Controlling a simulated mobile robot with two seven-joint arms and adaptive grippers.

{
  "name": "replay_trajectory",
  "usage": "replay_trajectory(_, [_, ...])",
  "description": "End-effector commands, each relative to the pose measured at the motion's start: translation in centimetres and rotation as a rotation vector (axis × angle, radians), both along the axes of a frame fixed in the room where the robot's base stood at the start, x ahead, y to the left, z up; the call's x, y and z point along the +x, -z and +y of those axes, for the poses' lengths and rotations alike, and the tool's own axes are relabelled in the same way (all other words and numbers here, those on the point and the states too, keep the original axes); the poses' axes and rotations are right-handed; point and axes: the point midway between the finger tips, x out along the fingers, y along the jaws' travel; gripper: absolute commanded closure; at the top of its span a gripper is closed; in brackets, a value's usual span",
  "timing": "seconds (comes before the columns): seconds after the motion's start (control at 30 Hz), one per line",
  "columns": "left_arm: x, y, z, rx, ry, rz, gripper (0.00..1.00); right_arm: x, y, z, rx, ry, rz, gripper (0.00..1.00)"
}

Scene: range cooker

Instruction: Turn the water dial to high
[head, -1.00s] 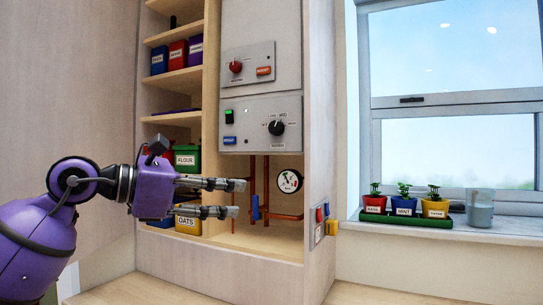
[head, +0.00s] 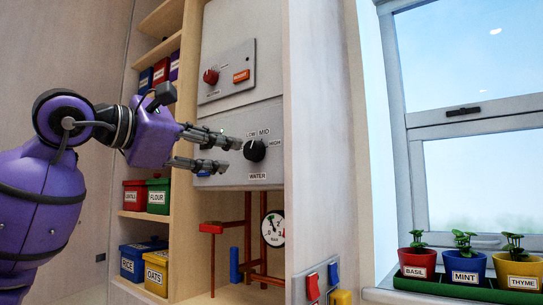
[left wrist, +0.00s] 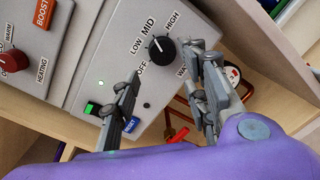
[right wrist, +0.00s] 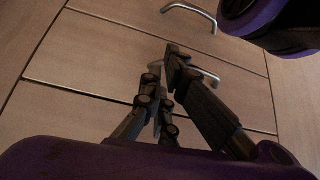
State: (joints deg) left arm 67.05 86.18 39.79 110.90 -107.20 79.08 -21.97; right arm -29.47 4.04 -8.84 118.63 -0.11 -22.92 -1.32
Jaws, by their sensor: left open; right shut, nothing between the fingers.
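The black water dial (head: 254,150) sits on the lower grey panel (head: 215,183). Labels LOW, MID and HIGH surround it, and OFF shows in the left wrist view. The dial also shows there (left wrist: 161,48); its white mark points up and left, around LOW to MID, exact setting unclear. My left gripper (head: 232,155) is open and empty, just left of the dial in the head view. In the left wrist view its fingers (left wrist: 164,66) lie below and on either side of the dial; contact is unclear. My right gripper (right wrist: 163,62) is shut and empty, facing drawers.
A red heating dial (head: 210,76) and an orange boost button (head: 241,76) are on the panel above. A pressure gauge (head: 272,229) and copper pipes hang below. A wooden side wall (head: 325,150) stands right of the panel. Shelves with tins (head: 158,197) are left.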

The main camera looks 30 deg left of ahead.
Motion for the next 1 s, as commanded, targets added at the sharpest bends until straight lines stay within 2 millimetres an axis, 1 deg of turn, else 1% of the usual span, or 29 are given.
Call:
replay_trajectory(0.07, [0.0,-0.1,0.0,0.0,0.0,-0.001,0.59,-0.3,0.0,0.0,-0.001,0.002,0.006,1.0])
replay_trajectory(0.17, [0.8,-0.1,-0.1,-0.001,0.0,0.0,0.59,-0.8,0.0,-0.1,-0.001,0.003,0.015,1.0])
replay_trajectory(0.27, [2.2,-0.2,-0.4,-0.002,0.001,0.0,0.59,-1.1,-0.3,-0.2,-0.002,0.004,0.02,1.0])
replay_trajectory(0.4, [4.5,-0.3,-0.8,-0.002,0.002,0.0,0.59,-1.1,-0.9,-0.3,-0.003,0.006,0.018,1.0])
replay_trajectory(0.6, [6.9,-0.2,-1.2,-0.002,0.002,-0.002,0.59,-0.8,-1.5,-0.4,-0.004,0.007,0.009,1.0])
replay_trajectory(0.73, [7.6,-0.1,-1.3,0.0,0.001,-0.001,0.59,-0.7,-1.7,-0.4,-0.005,0.007,0.007,1.0])
replay_trajectory(0.97, [7.7,0.0,-1.3,0.0,0.001,-0.001,0.59,-0.7,-1.6,-0.4,-0.005,0.007,0.006,1.0])
replay_trajectory(1.0, [7.7,0.0,-1.3,0.0,0.001,-0.001,0.63,-0.7,-1.6,-0.5,-0.005,0.007,0.006,1.0])
